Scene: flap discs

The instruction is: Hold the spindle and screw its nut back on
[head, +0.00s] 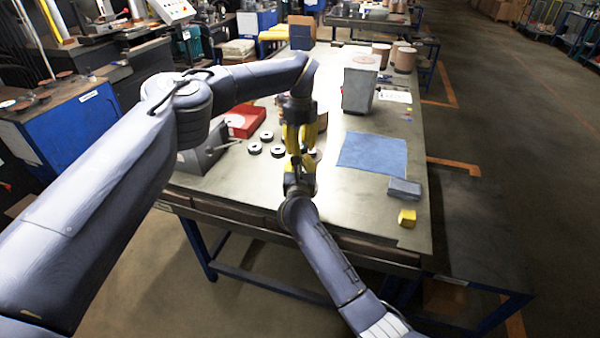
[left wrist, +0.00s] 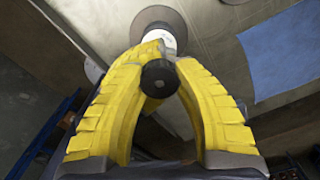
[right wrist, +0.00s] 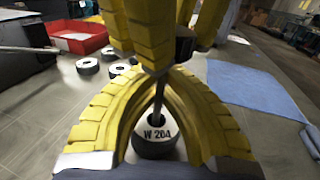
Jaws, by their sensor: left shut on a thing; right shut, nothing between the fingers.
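My left gripper (head: 298,127) comes down from above and is shut on a dark round piece, which looks like the nut (left wrist: 159,79). The nut also shows between my left fingers in the right wrist view (right wrist: 184,45). Below it the thin dark rod of the spindle (right wrist: 157,98) runs down to a pale round part marked W 204 (right wrist: 156,147). Whether nut and rod touch is hidden by the fingers. My right gripper (head: 297,165) is shut and empty just below the left one, its fingertips close to the rod. A white cylinder on a brown disc (left wrist: 160,22) shows beyond the left fingers.
Several dark discs (head: 255,148) and a red tray (head: 245,121) lie to the left on the table. A blue cloth (head: 373,153), a grey block (head: 404,188) and a yellow block (head: 407,217) are at right. A grey bin (head: 358,90) stands behind.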

